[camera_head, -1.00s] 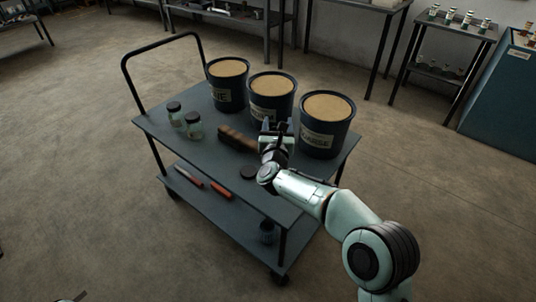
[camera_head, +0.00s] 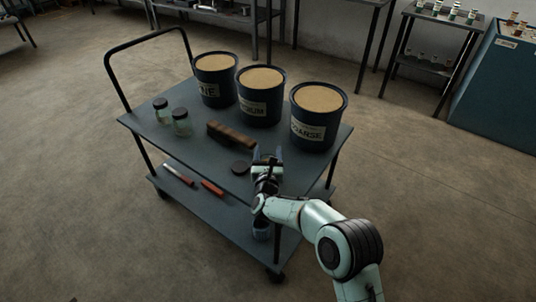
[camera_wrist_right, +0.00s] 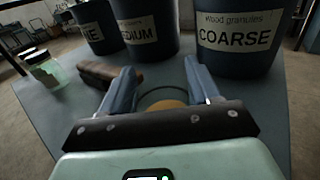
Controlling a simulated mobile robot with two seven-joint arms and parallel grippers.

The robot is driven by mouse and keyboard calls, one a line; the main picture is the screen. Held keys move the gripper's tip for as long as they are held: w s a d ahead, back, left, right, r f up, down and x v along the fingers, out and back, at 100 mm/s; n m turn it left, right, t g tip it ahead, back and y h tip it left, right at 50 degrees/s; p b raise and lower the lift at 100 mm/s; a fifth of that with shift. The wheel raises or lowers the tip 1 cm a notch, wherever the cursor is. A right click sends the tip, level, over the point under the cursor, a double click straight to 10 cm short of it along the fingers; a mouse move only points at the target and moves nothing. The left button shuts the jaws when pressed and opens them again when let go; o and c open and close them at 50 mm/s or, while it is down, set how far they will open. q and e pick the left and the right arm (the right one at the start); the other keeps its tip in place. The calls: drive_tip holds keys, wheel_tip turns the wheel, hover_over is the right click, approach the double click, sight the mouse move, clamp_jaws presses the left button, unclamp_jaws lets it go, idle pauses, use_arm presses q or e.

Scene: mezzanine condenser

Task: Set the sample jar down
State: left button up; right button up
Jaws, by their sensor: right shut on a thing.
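My right gripper (camera_head: 268,152) is over the near right part of the cart top, in front of the bucket labelled COARSE. In the right wrist view its two fingers (camera_wrist_right: 160,90) are closed around a round, clear-rimmed jar (camera_wrist_right: 168,104) with tan contents. I take this as the sample jar; its lower part is hidden by the gripper body. In the head view the gripper mostly hides it. I cannot tell whether its base touches the cart top (camera_head: 215,175). My left gripper is not in view.
Three buckets of tan granules, fine (camera_head: 215,90), medium (camera_head: 260,108) and coarse (camera_head: 315,130), line the cart's far side. The near left cart top is clear.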

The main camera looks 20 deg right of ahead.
drive_tip(key=o, duration=1.5)
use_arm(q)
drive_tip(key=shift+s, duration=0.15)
use_arm(e)
drive_tip(key=shift+s, duration=0.2)
use_arm(q)
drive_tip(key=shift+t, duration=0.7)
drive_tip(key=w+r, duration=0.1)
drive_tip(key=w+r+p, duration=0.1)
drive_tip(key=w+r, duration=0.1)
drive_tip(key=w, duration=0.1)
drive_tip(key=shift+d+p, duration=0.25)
drive_tip(key=shift+p, duration=0.15)
use_arm(e)
drive_tip(key=v, duration=1.1)
drive_tip(key=shift+s+a+r, duration=0.1)
drive_tip(key=shift+s+a, duration=0.1)
drive_tip(key=shift+s, duration=0.1)
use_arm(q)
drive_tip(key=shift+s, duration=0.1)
